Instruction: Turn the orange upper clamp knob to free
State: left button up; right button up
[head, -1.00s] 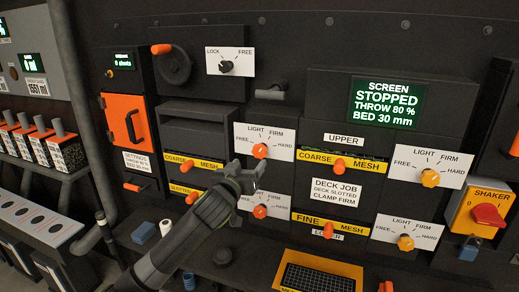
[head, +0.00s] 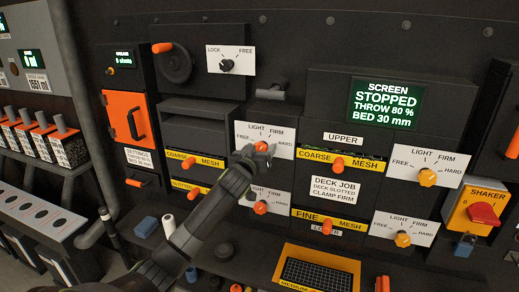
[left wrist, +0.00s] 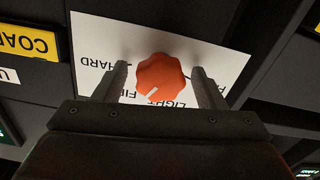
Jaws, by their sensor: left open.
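The orange upper clamp knob (head: 261,147) sits on a white dial plate (head: 283,137) marked FREE, LIGHT, FIRM and HARD. In the left wrist view the lobed knob (left wrist: 161,78) shows upside down, its white mark pointing between LIGHT and FIRM. My left gripper (head: 253,156) is in front of this plate. In the left wrist view its two fingers (left wrist: 160,84) stand open on either side of the knob, with a gap visible at each side. My right gripper is not in view.
A similar knob (head: 260,207) lies just below. Yellow-orange clamp knobs (head: 427,177) are at the right. The screen (head: 385,103) reads STOPPED, THROW 80 %, BED 30 mm. A lock/free selector (head: 227,66) is above. A ledge with small items runs below.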

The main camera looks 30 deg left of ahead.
pick_arm(q)
jog(key=c, duration=1)
jog(key=shift+o, duration=0.2)
jog(key=shift+n, duration=0.3)
jog(key=n+b, duration=0.2)
jog(key=n, duration=0.1)
jog(key=shift+f+b, duration=0.1)
jog(key=shift+b, duration=0.25)
jog(key=n+b, duration=0.3)
jog(key=n, duration=0.3)
jog(key=shift+a+n, duration=0.1)
jog(key=shift+n, duration=0.3)
jog(key=n+b, duration=0.2)
jog(key=n, duration=0.3)
jog(key=shift+f, duration=0.1)
jog(key=n+b, duration=0.2)
jog(key=n, duration=0.3)
jog(key=shift+n+b, duration=0.3)
jog(key=shift+n, duration=0.1)
